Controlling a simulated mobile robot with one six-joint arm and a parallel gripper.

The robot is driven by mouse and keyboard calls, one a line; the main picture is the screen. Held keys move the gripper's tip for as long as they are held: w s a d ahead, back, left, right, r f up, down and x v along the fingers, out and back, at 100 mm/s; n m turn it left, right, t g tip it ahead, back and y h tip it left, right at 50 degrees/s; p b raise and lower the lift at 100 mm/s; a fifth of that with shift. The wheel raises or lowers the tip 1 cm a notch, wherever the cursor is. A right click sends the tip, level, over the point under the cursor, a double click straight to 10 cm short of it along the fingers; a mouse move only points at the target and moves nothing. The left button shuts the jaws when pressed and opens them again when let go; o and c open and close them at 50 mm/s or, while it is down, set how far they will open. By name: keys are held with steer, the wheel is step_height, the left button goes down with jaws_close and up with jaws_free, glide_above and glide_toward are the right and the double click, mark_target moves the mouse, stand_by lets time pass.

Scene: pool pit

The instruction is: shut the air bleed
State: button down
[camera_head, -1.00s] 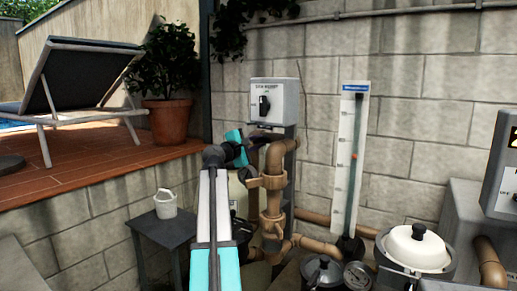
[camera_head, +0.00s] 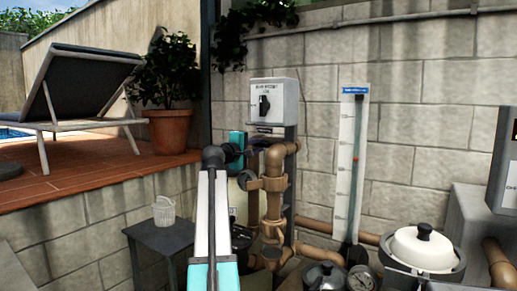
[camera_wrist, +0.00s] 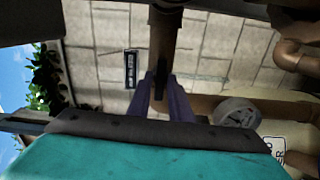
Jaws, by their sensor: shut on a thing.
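My gripper (camera_head: 262,143) reaches to the brown upright pipe (camera_head: 274,200), under the grey switch box. In the wrist view my purple fingers (camera_wrist: 162,98) are closed on a thin dark lever (camera_wrist: 160,78) in front of a brown pipe (camera_wrist: 165,38). I take the lever for the air bleed handle. Its body is mostly hidden by my fingers and wrist, and I cannot tell whether the valve is open or shut. In the head view my wrist also hides most of it.
The grey switch box (camera_head: 273,102) is close above my gripper. A clear gauge tube (camera_head: 351,175) stands on the block wall to the right. A white-lidded pot (camera_head: 422,250) is at front right. A white bucket (camera_head: 164,210) sits on a dark table (camera_head: 160,238) at left.

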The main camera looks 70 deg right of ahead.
steer(key=c, duration=1.7)
jaws_free()
steer(key=p+v, duration=0.1)
steer(key=v, duration=0.6)
